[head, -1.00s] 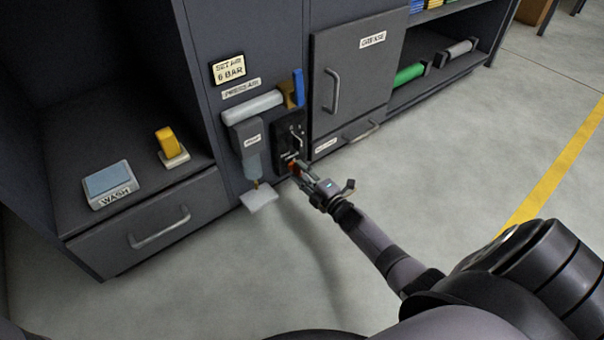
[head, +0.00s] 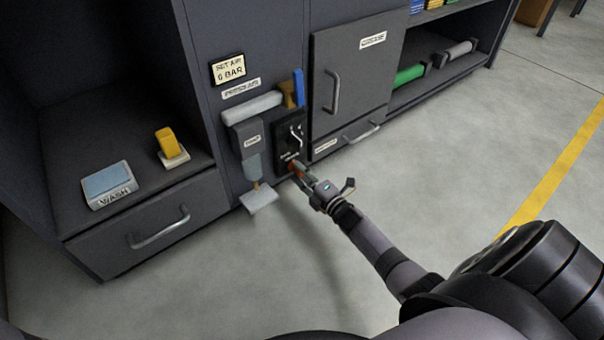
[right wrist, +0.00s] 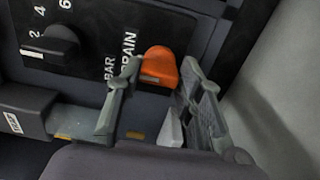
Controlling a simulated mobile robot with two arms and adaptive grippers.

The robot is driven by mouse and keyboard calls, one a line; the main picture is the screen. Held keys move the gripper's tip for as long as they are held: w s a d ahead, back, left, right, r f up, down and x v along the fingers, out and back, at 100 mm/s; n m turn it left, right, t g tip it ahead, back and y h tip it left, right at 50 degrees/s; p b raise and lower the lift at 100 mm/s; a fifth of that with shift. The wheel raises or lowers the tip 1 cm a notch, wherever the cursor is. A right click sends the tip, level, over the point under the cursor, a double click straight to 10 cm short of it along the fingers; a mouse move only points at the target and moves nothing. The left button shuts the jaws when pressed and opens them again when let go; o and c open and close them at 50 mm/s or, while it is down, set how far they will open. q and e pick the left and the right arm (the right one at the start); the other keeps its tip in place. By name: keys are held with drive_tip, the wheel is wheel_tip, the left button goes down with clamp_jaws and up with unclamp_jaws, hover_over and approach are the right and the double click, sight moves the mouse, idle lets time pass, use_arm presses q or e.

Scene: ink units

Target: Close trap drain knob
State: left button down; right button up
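The orange drain knob (right wrist: 160,65) sticks out beside the word DRAIN at the lower edge of a black panel (right wrist: 95,35). My right gripper (right wrist: 160,75) has one finger on each side of the knob, and both fingertips appear to touch it. In the head view my right gripper (head: 298,172) reaches the knob low on the cabinet front; the knob is mostly hidden there, with only a bit of red-orange showing. My left gripper is not in view.
A black dial (right wrist: 60,42) with numbers sits beside the knob. The grey trap unit (head: 246,136) with a clear bowl hangs close to its left, above a pale pad (head: 258,201). A drawer handle (head: 362,134) juts out to the right. The floor in front is clear.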

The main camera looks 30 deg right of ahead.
drive_tip(key=o, duration=0.4)
drive_tip(key=shift+c, duration=0.2)
drive_tip(key=s+d, duration=0.1)
drive_tip(key=s, duration=1.1)
drive_tip(key=shift+d, duration=0.1)
